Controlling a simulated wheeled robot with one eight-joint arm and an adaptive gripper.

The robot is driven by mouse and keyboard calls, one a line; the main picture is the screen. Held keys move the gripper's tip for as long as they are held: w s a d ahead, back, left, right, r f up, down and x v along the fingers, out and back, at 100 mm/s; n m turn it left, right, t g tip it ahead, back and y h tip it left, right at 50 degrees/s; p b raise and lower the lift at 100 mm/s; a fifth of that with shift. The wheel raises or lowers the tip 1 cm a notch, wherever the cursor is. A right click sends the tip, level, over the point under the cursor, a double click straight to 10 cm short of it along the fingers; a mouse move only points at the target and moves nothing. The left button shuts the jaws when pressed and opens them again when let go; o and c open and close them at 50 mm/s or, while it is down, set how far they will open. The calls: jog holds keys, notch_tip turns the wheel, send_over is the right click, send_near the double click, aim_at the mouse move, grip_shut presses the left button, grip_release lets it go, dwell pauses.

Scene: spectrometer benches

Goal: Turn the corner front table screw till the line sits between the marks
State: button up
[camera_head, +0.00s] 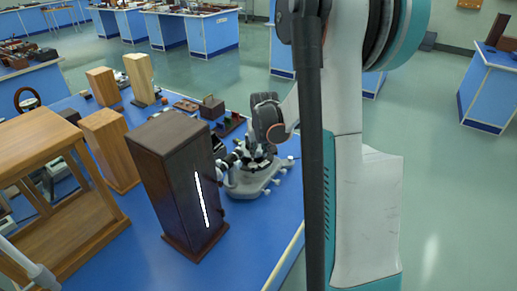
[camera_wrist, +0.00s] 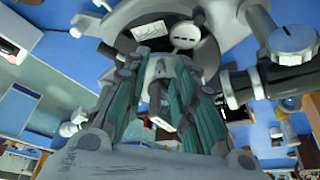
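The grey spectrometer (camera_head: 262,181) stands on the blue bench, partly hidden behind a dark wooden box. My gripper (camera_head: 258,145) reaches down over it from above, and its fingertips blend with the instrument's dark parts. In the wrist view my gripper's two teal-and-grey fingers (camera_wrist: 165,68) point towards the instrument's round table (camera_wrist: 150,28), with pale metal between them. I cannot tell whether they touch a screw, which one, or how wide they are. No marks can be made out.
The tall dark box (camera_head: 165,155) has a bright white vertical line (camera_head: 201,200) on its front. Wooden blocks (camera_head: 109,147) and a wooden stand (camera_head: 45,150) crowd the bench's left. Small parts (camera_head: 226,126) lie behind the spectrometer. Floor is clear to the right.

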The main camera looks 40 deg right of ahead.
grip_shut()
jog(key=shift+a+m, duration=0.1)
jog(key=shift+m, duration=0.7)
jog(key=shift+f, duration=0.1)
jog(key=shift+o, duration=2.1)
grip_release()
